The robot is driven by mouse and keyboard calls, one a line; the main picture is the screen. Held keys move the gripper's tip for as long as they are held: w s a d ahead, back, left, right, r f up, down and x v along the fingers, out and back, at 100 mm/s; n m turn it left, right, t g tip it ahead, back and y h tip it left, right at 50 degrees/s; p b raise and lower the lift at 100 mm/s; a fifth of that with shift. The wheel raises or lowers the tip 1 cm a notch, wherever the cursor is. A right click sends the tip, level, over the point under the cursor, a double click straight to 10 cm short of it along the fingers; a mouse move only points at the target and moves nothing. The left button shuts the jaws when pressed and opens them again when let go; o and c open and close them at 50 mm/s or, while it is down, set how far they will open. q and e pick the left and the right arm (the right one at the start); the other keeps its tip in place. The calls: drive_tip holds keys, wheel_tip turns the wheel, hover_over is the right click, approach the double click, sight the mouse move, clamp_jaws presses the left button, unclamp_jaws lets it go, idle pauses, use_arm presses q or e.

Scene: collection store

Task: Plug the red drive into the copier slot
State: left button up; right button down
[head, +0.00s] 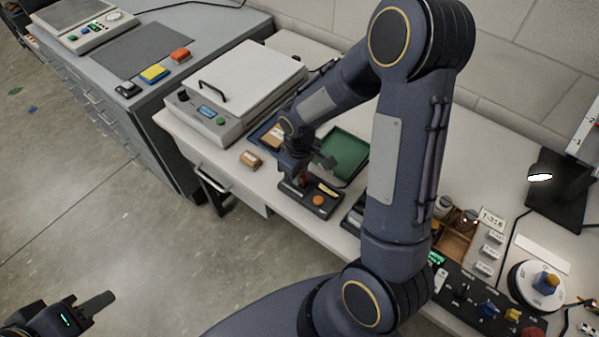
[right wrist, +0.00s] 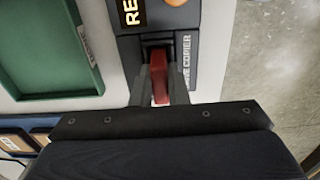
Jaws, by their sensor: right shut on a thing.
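The red drive (right wrist: 159,76) is held upright between the two fingers of my right gripper (right wrist: 160,95). In the head view the right gripper (head: 303,178) is over the copier (head: 322,205), a dark box with an orange button and a pale label. In the right wrist view the copier (right wrist: 187,48) shows part of its lettering, and the drive's far end is at the dark slot (right wrist: 157,44). I cannot tell how deep the drive sits in it. My left gripper (head: 98,304) is far off at the bottom left; its finger opening is unclear.
A green tray (head: 345,153) lies right behind the copier. A wooden block (head: 250,160) is to its left, and a white-lidded machine (head: 245,80) stands behind that. My right arm hides part of the table. A wooden box (head: 455,245) with small jars is further right.

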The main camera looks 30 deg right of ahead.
drive_tip(key=c, duration=1.7)
unclamp_jaws()
drive_tip(key=shift+f, duration=0.1)
wheel_tip(320, 180, up, 11)
drive_tip(key=p, duration=0.8)
drive_tip(key=s+a+r+m+t+y, duration=0.2)
drive_tip(key=s+r+m, duration=0.1)
drive_tip(key=s+r, duration=0.5)
drive_tip(key=s+a+r+m+t+y, duration=0.1)
drive_tip(key=s+a+r+m+t, duration=0.1)
drive_tip(key=s+r, duration=0.6)
drive_tip(key=shift+s+m+t+y, duration=0.45)
drive_tip(key=shift+m+t, duration=0.25)
drive_tip(key=shift+t, duration=0.1)
